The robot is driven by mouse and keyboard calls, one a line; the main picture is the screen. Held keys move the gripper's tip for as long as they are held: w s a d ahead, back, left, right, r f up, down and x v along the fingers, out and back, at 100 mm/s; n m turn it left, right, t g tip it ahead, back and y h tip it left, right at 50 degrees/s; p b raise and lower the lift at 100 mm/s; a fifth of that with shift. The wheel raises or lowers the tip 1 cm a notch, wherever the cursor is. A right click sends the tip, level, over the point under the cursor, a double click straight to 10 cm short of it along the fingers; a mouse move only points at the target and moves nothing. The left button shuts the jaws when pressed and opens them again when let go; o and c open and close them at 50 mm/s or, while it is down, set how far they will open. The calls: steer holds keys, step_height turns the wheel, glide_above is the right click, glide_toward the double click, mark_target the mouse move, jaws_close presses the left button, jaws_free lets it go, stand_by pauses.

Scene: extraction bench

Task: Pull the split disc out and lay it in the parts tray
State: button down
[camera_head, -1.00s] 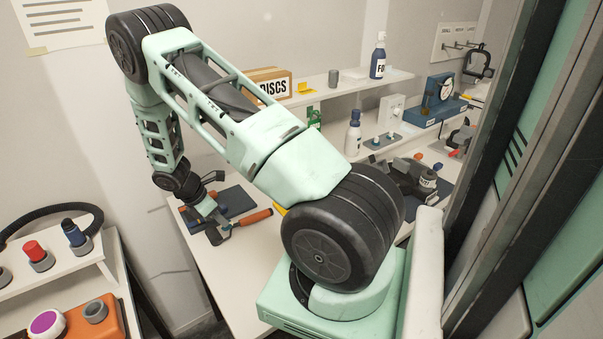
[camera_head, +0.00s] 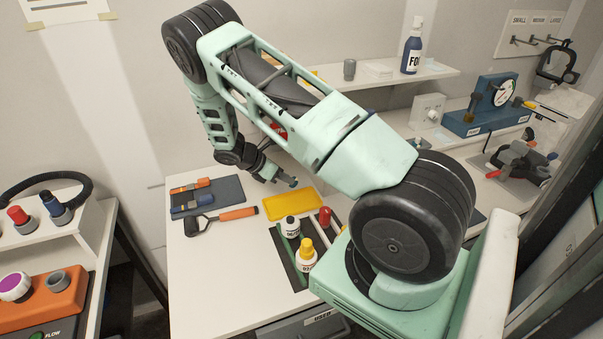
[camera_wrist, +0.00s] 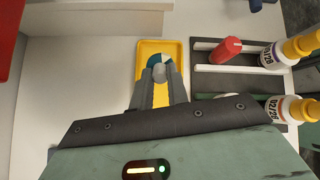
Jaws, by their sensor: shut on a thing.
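My gripper (camera_wrist: 159,78) is shut on a small round piece, the split disc (camera_wrist: 154,61), with teal and pale parts and a grey middle. The fingers hide part of it. In the head view my gripper (camera_head: 289,181) points down near the far edge of the yellow parts tray (camera_head: 318,204). In the wrist view the disc overlaps the yellow tray (camera_wrist: 141,47), and the tray floor in sight is otherwise bare. I cannot tell whether the disc touches the tray.
An orange-handled tool (camera_head: 238,214) lies on the bench left of the tray, by a dark mat (camera_head: 229,187) with orange and blue tools. A dark rack (camera_head: 284,247) holding bottles with yellow and black caps and a red-topped item stands in front of the tray. The bench's front left is clear.

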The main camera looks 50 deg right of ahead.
steer(key=shift+f+b, duration=2.45)
steer(key=shift+f, duration=1.2)
steer(key=shift+f+b, duration=0.3)
steer(key=shift+f, duration=0.15)
steer(key=c, duration=1.3)
jaws_free()
steer(key=shift+r, duration=0.1)
steer(key=b+v, duration=0.5)
steer(key=v, duration=1.2)
steer(key=shift+r, duration=0.1)
steer(key=shift+a, duration=0.15)
